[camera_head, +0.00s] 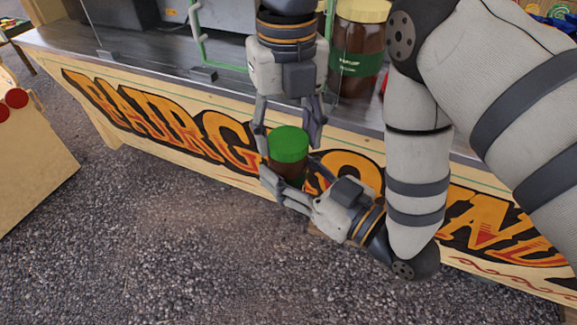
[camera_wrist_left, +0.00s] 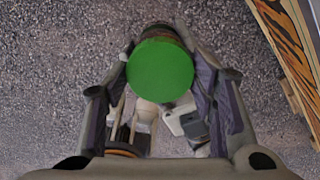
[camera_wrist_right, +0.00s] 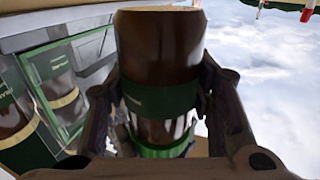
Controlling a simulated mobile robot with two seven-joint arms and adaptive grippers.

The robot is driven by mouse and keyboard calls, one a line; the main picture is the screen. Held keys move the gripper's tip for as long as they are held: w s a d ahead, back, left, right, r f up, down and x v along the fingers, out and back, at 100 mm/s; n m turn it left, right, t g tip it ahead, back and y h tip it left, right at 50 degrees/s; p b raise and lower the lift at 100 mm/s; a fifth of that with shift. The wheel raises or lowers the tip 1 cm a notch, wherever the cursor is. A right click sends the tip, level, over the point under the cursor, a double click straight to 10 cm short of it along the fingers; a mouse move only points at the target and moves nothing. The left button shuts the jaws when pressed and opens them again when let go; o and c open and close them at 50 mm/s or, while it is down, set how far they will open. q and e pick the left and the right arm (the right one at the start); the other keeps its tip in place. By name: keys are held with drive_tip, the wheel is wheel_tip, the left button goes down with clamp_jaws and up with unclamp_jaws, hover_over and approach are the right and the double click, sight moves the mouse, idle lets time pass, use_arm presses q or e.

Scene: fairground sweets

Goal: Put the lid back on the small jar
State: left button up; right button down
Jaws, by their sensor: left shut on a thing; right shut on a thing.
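The small jar (camera_head: 286,169) is brown with a green label and is held upright in front of the stall counter. Its green lid (camera_head: 290,143) is at the jar's top, level and in line with it. My left gripper (camera_head: 289,138) points down from above, shut on the lid, whose round top fills the jaws in the left wrist view (camera_wrist_left: 160,70). My right gripper (camera_head: 292,178) reaches in from the lower right, shut on the jar's body (camera_wrist_right: 160,50). In the upside-down right wrist view the lid (camera_wrist_right: 158,150) meets the jar's mouth; whether it is fully seated I cannot tell.
The counter (camera_head: 225,75) with its painted front panel lies just behind the jar. A large brown jar with a cream lid (camera_head: 362,10) stands on it. A wooden cart (camera_head: 35,150) is at the left. Open gravel (camera_head: 170,250) lies in front.

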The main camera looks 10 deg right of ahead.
use_arm(q)
drive_tip(key=m, duration=1.5)
drive_tip(key=shift+m, duration=0.4)
drive_tip(key=m, duration=1.1)
drive_tip(key=o, duration=1.4)
drive_tip(key=shift+c, duration=0.2)
